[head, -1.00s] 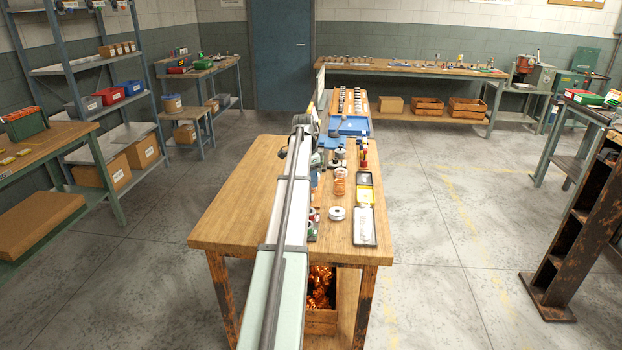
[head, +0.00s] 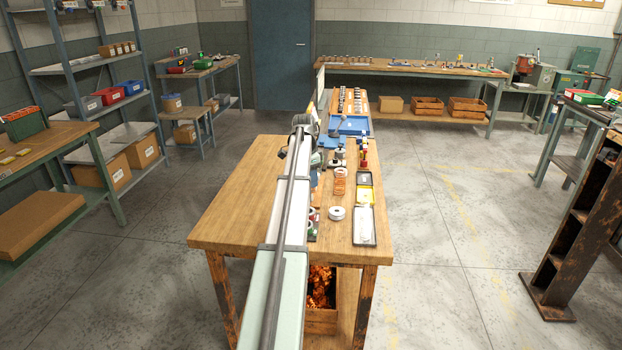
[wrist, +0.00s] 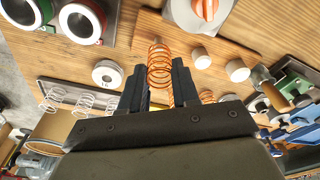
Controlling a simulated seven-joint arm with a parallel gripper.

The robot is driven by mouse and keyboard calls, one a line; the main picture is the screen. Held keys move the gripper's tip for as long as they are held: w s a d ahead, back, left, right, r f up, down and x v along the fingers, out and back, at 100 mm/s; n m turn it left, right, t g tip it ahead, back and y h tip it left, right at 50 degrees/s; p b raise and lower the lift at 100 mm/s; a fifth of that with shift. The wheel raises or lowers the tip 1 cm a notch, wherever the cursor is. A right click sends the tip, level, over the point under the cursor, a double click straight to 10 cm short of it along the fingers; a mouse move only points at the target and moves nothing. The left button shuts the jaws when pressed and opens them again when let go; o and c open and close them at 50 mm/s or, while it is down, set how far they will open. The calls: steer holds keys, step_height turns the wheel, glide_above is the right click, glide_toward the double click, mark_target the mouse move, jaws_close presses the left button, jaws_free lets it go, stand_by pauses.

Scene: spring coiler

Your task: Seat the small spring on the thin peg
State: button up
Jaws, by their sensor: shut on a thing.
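A copper-coloured wire spring (wrist: 160,66) stands between the fingertips of my gripper (wrist: 159,88) in the wrist view. My gripper is shut on it, and its coils reach past the fingertips. A second copper coil (wrist: 207,96) shows behind the right finger, partly hidden by my gripper. Several pale springs (wrist: 83,104) lie at the left on a dark-edged tray. I cannot pick out the thin peg with certainty in either view. In the head view my own arm hides the gripper.
The wooden bench (head: 235,205) has free room at its left. Blue and green fixtures (wrist: 295,95) crowd the right.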

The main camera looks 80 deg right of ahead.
steer(key=shift+f, duration=1.8)
stand_by(1.5)
steer(key=o, duration=0.9)
steer(key=shift+o, duration=0.3)
steer(key=shift+o, duration=1.2)
steer(key=shift+r, duration=0.15)
steer(key=shift+r, duration=5.45)
